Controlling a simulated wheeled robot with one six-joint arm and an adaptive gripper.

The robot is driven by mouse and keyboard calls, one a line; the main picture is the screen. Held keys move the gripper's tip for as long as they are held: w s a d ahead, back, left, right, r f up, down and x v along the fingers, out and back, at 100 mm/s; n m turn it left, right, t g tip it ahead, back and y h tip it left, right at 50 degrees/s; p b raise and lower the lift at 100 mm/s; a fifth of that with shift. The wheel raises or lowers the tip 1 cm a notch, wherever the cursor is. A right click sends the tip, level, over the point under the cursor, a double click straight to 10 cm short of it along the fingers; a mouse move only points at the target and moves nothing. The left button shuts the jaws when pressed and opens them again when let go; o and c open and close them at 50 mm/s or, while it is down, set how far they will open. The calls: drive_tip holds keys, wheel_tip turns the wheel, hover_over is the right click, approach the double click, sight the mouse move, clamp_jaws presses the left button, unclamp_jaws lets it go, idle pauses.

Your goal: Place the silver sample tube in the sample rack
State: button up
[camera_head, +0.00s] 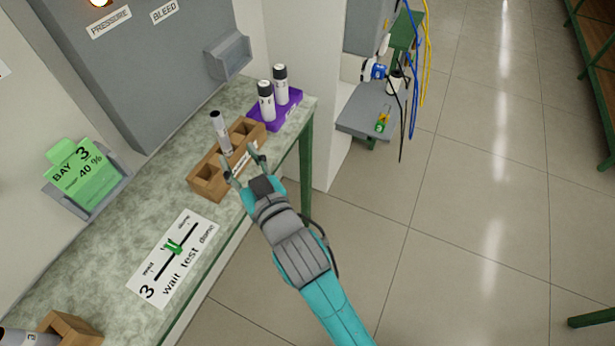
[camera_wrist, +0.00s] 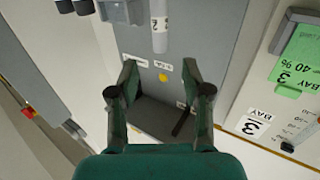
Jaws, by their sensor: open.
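The silver sample tube (camera_head: 220,132), with a dark top, stands in the middle part of the wooden sample rack (camera_head: 207,185) on the counter. Its lower end is hidden inside the rack. The rack has open slots on either side of the tube. My gripper (camera_head: 243,162) is open and empty at the front side of the rack, its fingers spread and apart from the tube in the head view. In the wrist view my gripper (camera_wrist: 160,85) shows both fingers apart with nothing between them. A pale cylinder (camera_wrist: 160,28) shows beyond the fingertips; I cannot tell which tube it is.
A purple rack (camera_head: 288,112) with two white, black-capped tubes (camera_head: 266,104) stands just behind the wooden rack. A marked card (camera_head: 168,270) lies in front. A green bay card (camera_head: 86,175) sits at the wall. Another wooden block (camera_head: 72,328) is at bottom left.

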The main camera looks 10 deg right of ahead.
drive_tip(key=shift+f, duration=0.1)
drive_tip(key=s+d+f+m+g+h, duration=0.1)
drive_tip(key=s+d+f+h, duration=0.2)
drive_tip(key=s+d+f, duration=1.35)
drive_tip(key=s+d+r+m+h, duration=0.1)
drive_tip(key=s+d, duration=0.2)
drive_tip(key=s, duration=0.8)
drive_tip(key=s+d+r+m+g+h, duration=0.1)
drive_tip(key=s+d+r+m+h, duration=0.1)
drive_tip(key=s, duration=0.9)
drive_tip(key=shift+s+d, duration=0.15)
drive_tip(key=shift+d, duration=0.35)
